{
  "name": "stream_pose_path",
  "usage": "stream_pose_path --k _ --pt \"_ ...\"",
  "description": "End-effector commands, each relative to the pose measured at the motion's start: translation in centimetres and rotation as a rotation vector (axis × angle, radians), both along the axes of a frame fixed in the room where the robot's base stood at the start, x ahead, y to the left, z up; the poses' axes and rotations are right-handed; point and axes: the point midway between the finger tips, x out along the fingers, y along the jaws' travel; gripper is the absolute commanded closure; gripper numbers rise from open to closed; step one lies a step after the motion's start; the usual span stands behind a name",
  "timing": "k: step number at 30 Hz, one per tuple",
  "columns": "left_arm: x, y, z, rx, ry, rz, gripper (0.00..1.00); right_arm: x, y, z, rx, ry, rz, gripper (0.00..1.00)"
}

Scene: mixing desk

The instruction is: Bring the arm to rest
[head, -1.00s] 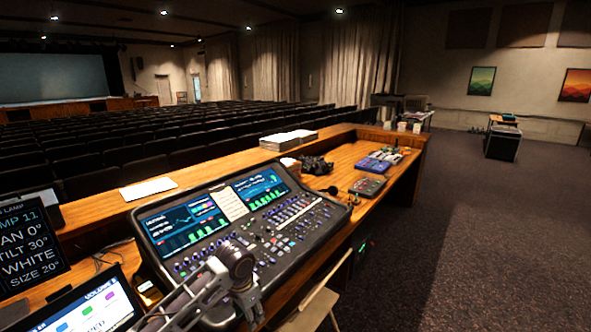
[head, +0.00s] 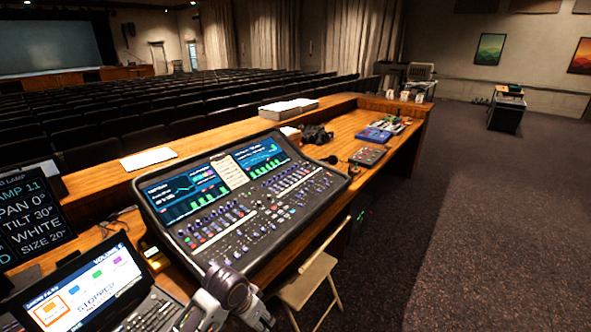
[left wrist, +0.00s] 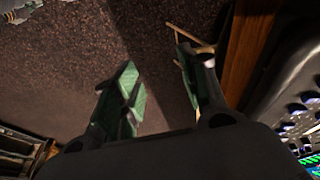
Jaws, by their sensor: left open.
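My left arm (head: 228,292) shows at the bottom of the head view, in front of the near edge of the mixing console (head: 245,195). In the left wrist view, my left gripper (left wrist: 160,88) has its two green-padded fingers spread apart. Nothing is between them except the dark carpet far below. I cannot make out the fingertips in the head view.
The wooden desk edge (left wrist: 249,45) and the console (left wrist: 285,95) are close on the right of the wrist view. A folding chair (head: 308,280) stands against the desk. A laptop (head: 95,290) is at lower left. Open carpet (head: 460,220) lies to the right.

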Motion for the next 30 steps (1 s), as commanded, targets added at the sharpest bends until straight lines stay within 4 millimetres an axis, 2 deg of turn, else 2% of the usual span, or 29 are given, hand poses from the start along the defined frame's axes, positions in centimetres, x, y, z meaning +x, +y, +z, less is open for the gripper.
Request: stream_pose_path --k 14,30 --pt "-5.0 2.5 -1.1 -0.032 -0.023 0.148 0.57 0.0 0.0 0.0 0.0 0.0 0.0 1.0" --pt "-10.9 8.3 -1.5 0.012 -0.04 0.344 0.57 0.0 0.0 0.0 0.0 0.0 0.0 1.0"
